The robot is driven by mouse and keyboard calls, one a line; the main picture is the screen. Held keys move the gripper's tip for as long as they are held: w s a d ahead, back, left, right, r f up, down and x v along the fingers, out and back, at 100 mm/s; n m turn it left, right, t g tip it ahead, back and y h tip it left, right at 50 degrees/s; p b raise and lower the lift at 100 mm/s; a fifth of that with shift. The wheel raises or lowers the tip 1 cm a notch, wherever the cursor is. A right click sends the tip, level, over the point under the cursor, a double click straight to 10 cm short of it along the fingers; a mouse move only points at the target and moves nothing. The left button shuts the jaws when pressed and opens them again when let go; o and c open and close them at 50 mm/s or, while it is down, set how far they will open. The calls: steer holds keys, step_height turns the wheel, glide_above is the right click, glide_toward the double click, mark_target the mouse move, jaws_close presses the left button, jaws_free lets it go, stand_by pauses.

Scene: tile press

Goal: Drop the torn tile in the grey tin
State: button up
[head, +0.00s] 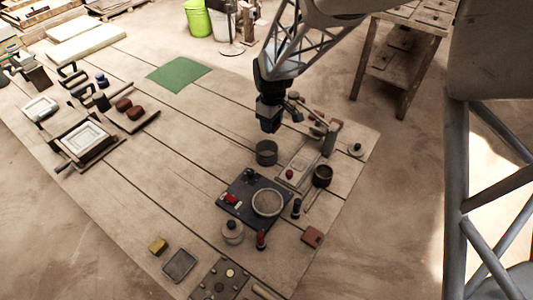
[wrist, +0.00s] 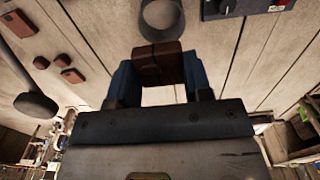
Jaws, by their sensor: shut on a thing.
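My gripper (wrist: 157,82) is shut on a reddish-brown tile (wrist: 158,62), which sits between its blue fingers in the wrist view. A dark line runs across the tile, but I cannot tell its torn edge clearly. In the head view my gripper (head: 269,122) hangs over the table, and the held tile cannot be made out there. The grey tin (head: 266,158) stands upright on the table just below and in front of the gripper. The tin also shows at the top of the wrist view (wrist: 161,17), just beyond the tile and apart from it; the tile may hide part of it.
A dark panel (head: 238,188) with a round dish (head: 267,203) stands in front of the tin. A dark pot (head: 322,176) is to the right. A press frame (head: 86,143) and brown tiles (head: 135,112) lie at left. The table's middle left is clear.

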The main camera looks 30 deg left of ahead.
steer(key=shift+f, duration=0.15)
steer(key=shift+f, duration=2.85)
steer(key=o, duration=1)
steer(key=shift+r, duration=3.9)
